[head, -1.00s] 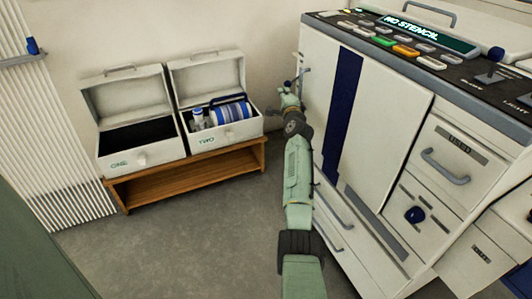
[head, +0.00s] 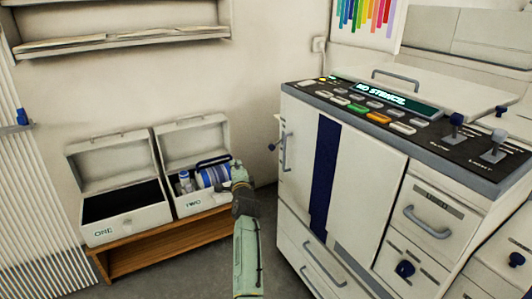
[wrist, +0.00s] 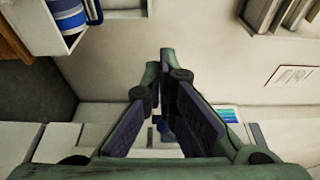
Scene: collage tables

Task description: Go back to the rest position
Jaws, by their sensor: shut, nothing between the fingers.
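My arm rises from the bottom middle of the head view. My gripper (head: 238,172) is in front of the right edge of box TWO (head: 204,202), where it hides part of that edge. In the wrist view my gripper (wrist: 166,62) shows its two dark-padded fingers meeting at the tips, with nothing between them. I cannot tell how far it is from the box.
Boxes ONE (head: 128,227) and TWO stand open on a wooden bench (head: 165,252). Box TWO holds a blue-striped roll (head: 214,176) and a small bottle (head: 185,181). A large white copier (head: 365,180) stands on the right. Grey floor (head: 262,262) shows between.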

